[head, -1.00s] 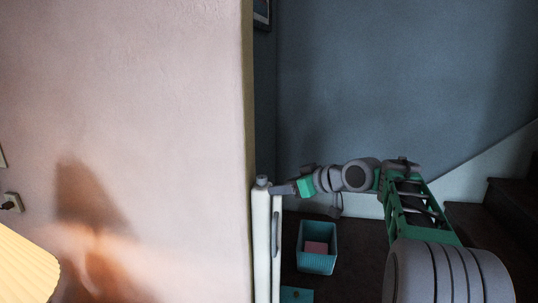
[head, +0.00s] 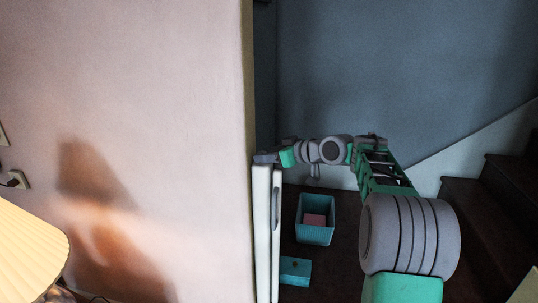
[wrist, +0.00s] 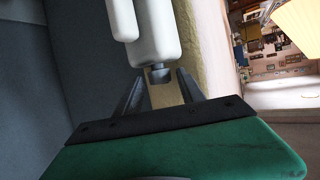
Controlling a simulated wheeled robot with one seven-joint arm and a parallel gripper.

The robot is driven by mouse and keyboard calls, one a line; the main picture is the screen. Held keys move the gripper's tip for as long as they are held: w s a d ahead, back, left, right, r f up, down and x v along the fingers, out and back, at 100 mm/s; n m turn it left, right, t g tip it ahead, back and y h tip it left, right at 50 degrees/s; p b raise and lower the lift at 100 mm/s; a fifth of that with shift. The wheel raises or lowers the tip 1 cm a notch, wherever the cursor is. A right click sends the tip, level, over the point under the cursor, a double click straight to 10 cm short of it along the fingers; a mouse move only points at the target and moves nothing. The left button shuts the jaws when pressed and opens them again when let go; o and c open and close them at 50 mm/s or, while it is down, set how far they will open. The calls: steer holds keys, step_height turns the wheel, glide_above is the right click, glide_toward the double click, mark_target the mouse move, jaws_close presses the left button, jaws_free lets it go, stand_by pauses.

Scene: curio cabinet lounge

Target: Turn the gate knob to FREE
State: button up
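The white gate (head: 262,230) stands edge-on at the end of the pale wall in the head view. Its rails (wrist: 153,35) also show at the top of the wrist view. The small grey gate knob (wrist: 160,74) sits on the end of the thicker rail. My gripper (head: 266,158) is at the top of the gate in the head view and hides the knob there. In the wrist view my gripper (wrist: 161,75) has its dark fingers apart, one on each side of the knob. Small gaps seem to show between fingers and knob. No FREE marking is readable.
A teal bin (head: 315,232) with a pink thing inside stands on the dark floor behind the gate. A teal box (head: 295,271) lies nearer. Dark stairs (head: 480,215) rise at the right. A cream lampshade (head: 28,250) is at the lower left.

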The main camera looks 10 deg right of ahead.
jaws_close()
steer(key=shift+r, duration=0.1)
steer(key=g+p, duration=0.1)
steer(key=p, duration=0.2)
steer(key=shift+w+d+r+n+y, duration=0.1)
steer(key=shift+r+n+y, duration=0.25)
steer(key=shift+n+y, duration=0.05)
steer(key=p, duration=0.2)
steer(key=n+g+y+p, duration=0.1)
steer(key=p, duration=0.1)
steer(key=shift+w+d+r+n, duration=0.15)
steer(key=shift+w+r+n, duration=0.05)
steer(key=shift+n, duration=0.1)
steer(key=n+g+y+p, duration=0.1)
steer(key=p, duration=0.3)
steer(key=shift+w+d+f, duration=0.1)
steer(key=shift+w+f, duration=0.05)
steer(key=shift+f+n+g+y+p, duration=0.3)
steer(key=shift+n+g+p, duration=0.15)
steer(key=shift+n+g, duration=0.05)
steer(key=shift+o, duration=1.1)
jaws_free()
steer(key=shift+f, duration=0.15)
